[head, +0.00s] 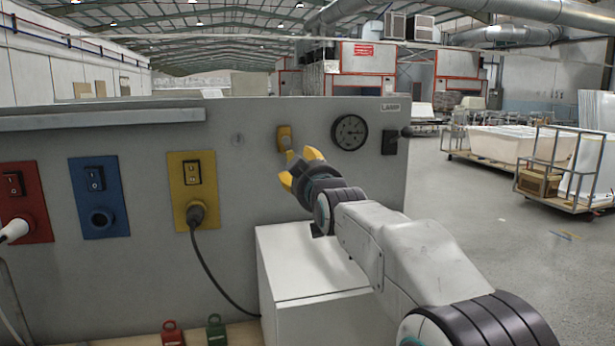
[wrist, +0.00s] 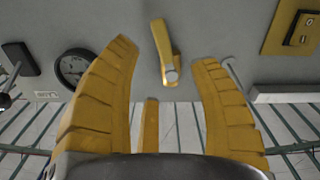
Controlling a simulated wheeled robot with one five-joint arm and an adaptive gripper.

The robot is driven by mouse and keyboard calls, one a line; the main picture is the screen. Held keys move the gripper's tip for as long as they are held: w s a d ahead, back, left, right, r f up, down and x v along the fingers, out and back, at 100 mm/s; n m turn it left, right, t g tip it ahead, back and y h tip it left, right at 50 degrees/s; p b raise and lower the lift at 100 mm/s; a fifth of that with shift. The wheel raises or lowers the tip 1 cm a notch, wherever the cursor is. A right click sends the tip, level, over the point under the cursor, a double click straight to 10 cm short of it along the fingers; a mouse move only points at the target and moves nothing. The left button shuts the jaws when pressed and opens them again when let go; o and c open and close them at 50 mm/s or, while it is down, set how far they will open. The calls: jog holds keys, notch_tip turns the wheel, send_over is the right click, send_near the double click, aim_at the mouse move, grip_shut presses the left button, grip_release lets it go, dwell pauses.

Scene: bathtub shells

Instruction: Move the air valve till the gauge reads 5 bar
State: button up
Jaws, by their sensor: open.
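The air valve is a small yellow lever (head: 284,138) on the grey panel, left of the gauge. In the wrist view the yellow lever (wrist: 162,48) lies ahead, between my spread fingers, with its round pivot near the lower end. The round dark gauge (head: 349,132) also shows in the wrist view (wrist: 73,67), partly behind a finger; its reading is too small to tell. My gripper (head: 300,167) has yellow fingers and is open and empty, just below and right of the lever in the head view. I see no contact with the lever.
A black switch (head: 389,143) sits right of the gauge. Red (head: 25,203), blue (head: 98,198) and yellow (head: 193,188) socket plates line the panel's left, two with plugs. A white box (head: 310,270) stands below my arm. Red and green padlocks lie at the bottom.

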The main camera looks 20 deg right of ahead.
jog(key=shift+s, duration=1.95)
jog(key=shift+f, duration=0.1)
